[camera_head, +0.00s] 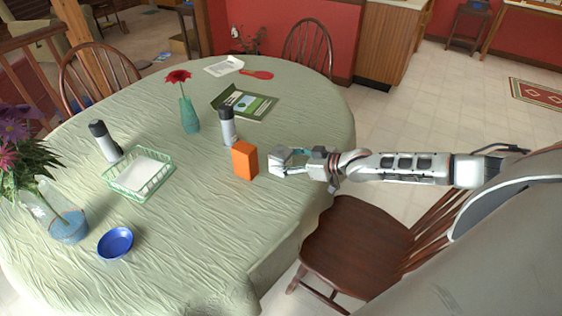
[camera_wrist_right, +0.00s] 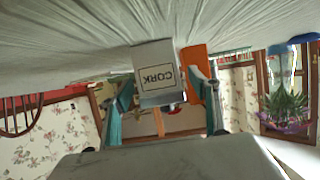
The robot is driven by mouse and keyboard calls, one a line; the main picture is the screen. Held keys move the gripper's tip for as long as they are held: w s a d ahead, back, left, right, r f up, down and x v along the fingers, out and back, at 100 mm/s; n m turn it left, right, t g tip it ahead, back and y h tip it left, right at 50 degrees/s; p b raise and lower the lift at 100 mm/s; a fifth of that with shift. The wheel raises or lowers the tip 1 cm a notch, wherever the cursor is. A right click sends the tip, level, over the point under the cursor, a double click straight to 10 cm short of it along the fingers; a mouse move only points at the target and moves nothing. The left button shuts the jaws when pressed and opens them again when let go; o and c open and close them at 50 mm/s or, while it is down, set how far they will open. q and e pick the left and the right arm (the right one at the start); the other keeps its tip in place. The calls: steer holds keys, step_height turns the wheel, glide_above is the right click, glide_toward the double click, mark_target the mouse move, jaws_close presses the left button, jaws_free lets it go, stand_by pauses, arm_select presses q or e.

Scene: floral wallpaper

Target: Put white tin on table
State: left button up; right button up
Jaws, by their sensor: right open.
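The white tin (camera_head: 280,158), a small boxy block, is on the green-clothed table (camera_head: 220,250) near its right edge. In the right wrist view, which is upside down, the tin (camera_wrist_right: 155,72) shows the word CORK and appears to rest on the cloth. My right gripper (camera_head: 297,162) reaches in from the right, low at the table edge, with its fingertips at the tin. In the wrist view the right gripper's fingers (camera_wrist_right: 163,100) are spread, one on each side of the tin. Contact cannot be told. My left gripper is not in view.
An orange box (camera_head: 244,160) stands just left of the tin. A wooden chair (camera_head: 355,245) stands below my right arm. The front table area is clear.

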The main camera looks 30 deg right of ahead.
steer(key=shift+x, duration=1.2)
steer(key=c, duration=1.4)
steer(key=shift+c, duration=0.5)
steer(key=shift+r, duration=0.2)
